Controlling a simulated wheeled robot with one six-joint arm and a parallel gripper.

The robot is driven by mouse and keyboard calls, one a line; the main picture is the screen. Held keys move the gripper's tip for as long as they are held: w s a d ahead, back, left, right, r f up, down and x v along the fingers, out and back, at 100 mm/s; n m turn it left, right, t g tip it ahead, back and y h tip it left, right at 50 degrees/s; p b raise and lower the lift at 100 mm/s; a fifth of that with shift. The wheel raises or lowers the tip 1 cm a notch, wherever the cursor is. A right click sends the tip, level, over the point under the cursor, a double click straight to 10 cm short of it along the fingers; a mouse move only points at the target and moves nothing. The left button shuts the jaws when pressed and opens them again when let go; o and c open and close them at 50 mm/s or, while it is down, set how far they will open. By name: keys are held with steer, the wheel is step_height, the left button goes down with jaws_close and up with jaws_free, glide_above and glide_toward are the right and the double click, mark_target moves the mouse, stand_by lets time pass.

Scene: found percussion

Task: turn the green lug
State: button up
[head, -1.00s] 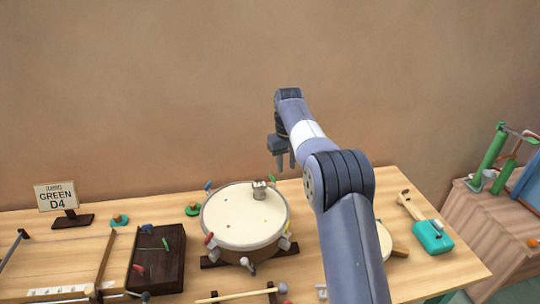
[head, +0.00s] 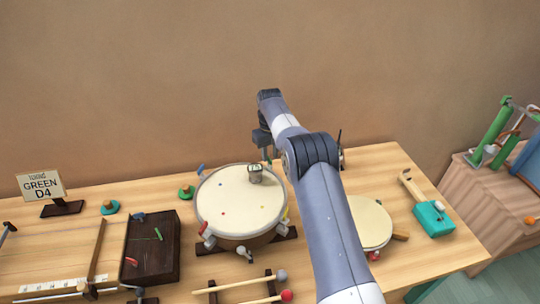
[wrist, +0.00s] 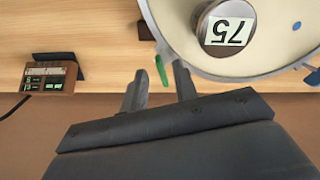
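The drum (head: 240,205) stands on the table with a pale round skin. It also fills the upper right of the wrist view (wrist: 270,60). The green lug (wrist: 161,72) is at the drum's rim in the wrist view, a short upright-looking green handle. I cannot make it out in the head view, where my arm and gripper cover that part of the rim. My gripper (head: 268,155) is at the drum's far edge. In the wrist view its two fingers (wrist: 157,80) are apart, and the lug appears in the gap near their tips. Whether they touch it I cannot tell.
A metal cylinder (head: 255,174) marked 75 sits on the skin near the gripper. A sign (head: 41,186) reads GREEN D4. A small wooden box with a display (wrist: 50,76) stands beyond.

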steer(key=shift+f, duration=0.9)
steer(key=shift+c, duration=0.2)
jaws_close()
